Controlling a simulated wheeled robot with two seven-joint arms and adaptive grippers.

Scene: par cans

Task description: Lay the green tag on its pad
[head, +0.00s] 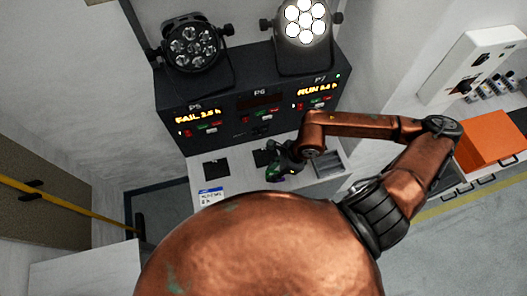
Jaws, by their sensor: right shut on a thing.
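My right gripper (279,172) is over the light counter in front of the control panel, its fingers pointing down. It is shut on the green tag (272,171), which shows only as a small green patch at the fingertips. One dark square pad (261,158) lies just behind and left of the gripper, partly covered by it. Another dark square pad (216,169) lies bare further left. I cannot tell whether the tag touches the counter. My left gripper is not in view.
The black control panel (250,128) has displays P5, P6 and P7; P5 reads FAIL and P7 reads RUN. An unlit par can (191,46) and a lit one (304,20) stand above. A grey tray (328,164) and a printed card (210,196) flank the pads.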

